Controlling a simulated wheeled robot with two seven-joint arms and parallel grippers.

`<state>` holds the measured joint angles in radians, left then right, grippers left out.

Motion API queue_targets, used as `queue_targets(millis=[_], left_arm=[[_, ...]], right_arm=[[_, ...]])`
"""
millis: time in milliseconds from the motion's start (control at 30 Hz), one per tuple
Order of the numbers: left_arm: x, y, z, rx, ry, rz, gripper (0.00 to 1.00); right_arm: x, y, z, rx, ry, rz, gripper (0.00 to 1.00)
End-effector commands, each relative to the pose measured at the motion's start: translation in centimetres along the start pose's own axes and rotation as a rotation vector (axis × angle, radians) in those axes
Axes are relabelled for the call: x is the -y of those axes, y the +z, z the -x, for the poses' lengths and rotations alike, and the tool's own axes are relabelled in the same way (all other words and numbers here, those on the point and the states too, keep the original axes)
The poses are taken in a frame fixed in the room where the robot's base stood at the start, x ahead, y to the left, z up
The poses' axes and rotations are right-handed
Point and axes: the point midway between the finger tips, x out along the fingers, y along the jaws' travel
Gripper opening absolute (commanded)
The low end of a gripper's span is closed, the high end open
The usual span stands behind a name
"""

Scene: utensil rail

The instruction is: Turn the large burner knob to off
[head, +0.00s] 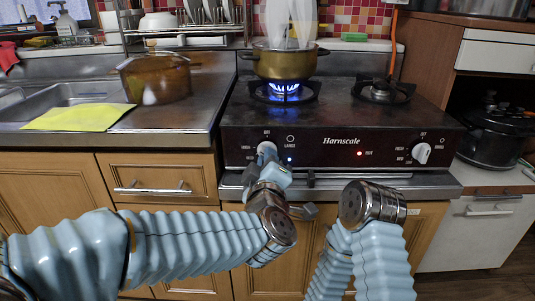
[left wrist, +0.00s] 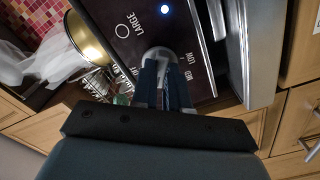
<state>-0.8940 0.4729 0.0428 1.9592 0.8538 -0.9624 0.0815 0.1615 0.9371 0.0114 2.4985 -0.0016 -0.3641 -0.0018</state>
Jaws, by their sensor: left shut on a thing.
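A blue flame (head: 285,90) burns on the left burner under a brass-coloured pot (head: 285,62). My right arm is low at the right; its gripper does not show.
A second white knob (head: 421,153) is on the panel's right, below the unlit right burner (head: 382,91). A handle bar (left wrist: 217,20) runs below the panel near my left gripper. A brown pot (head: 155,80) and yellow cloth (head: 78,117) are on the left counter.

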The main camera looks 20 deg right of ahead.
Motion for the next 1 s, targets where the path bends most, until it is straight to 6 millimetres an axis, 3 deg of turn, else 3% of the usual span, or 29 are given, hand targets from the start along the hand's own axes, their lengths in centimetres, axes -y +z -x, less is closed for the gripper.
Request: queue_targets(millis=[600,1000], left_arm=[[-0.1,0.0,0.1,0.005,0.0,-0.581,0.0],[0.1,0.0,0.1,0.005,-0.001,-0.862,0.0]], right_arm=[[2.4,0.6,3.4,0.016,-0.016,0.015,0.43],[3.0,0.5,5.0,0.018,-0.017,0.018,0.43]])
